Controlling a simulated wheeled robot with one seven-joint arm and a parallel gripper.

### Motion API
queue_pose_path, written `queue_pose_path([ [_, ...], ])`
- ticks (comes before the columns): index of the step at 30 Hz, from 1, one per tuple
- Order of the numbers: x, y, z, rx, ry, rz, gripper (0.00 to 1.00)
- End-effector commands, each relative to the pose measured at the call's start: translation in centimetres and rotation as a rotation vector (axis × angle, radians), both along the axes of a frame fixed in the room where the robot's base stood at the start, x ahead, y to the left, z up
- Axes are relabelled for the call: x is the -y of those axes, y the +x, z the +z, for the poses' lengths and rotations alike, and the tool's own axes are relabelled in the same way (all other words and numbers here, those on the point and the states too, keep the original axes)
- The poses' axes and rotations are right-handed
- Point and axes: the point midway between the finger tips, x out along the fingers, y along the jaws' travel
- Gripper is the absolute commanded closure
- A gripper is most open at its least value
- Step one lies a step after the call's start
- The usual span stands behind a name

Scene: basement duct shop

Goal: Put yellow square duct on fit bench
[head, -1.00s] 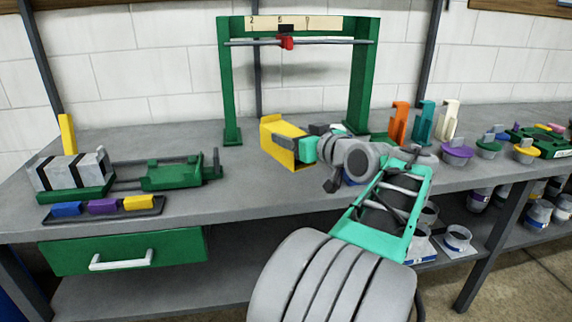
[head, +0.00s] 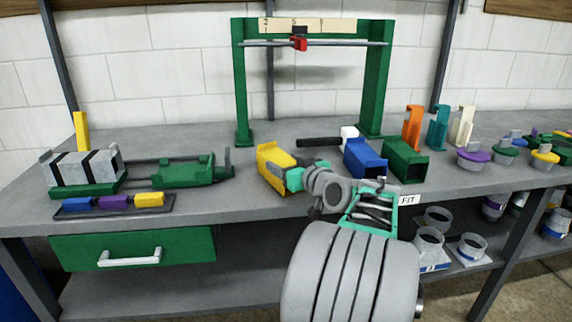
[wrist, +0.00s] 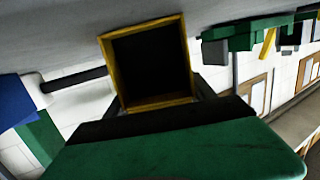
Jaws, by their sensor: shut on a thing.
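The yellow square duct (head: 274,168) is a short open box left of the middle of the grey fit bench (head: 222,200), in front of the green frame. In the head view I cannot tell whether it touches the bench top or hangs just above it. My gripper (head: 293,178) is shut on its right side. In the wrist view the duct's yellow rim (wrist: 106,62) surrounds a dark opening, between the gripper's fingers (wrist: 158,100). A white FIT label (head: 408,200) is on the bench's front edge, right of my arm.
A blue square duct (head: 364,159) and a green one (head: 405,160) stand right of my gripper. A black bar with a white end (head: 330,141) lies behind. The green gauge frame (head: 243,85) stands at the back. A green vise (head: 190,174) is left; bare bench lies between.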

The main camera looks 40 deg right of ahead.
Motion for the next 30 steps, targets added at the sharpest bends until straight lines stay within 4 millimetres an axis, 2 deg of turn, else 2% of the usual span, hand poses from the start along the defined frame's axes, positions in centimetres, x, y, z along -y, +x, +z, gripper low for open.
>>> queue_pose_path([
  [1,0.0,0.0,-0.1,0.000,0.000,0.000,0.34],
  [8,0.0,0.0,0.0,0.000,0.000,0.000,0.15],
  [14,0.0,0.0,0.0,0.000,0.000,0.000,0.15],
  [18,0.0,-0.1,0.7,0.000,0.000,-0.001,0.15],
  [23,-0.5,-3.4,0.9,0.001,-0.001,-0.007,0.15],
  [30,-1.8,-9.4,1.8,0.000,-0.001,-0.007,0.15],
])
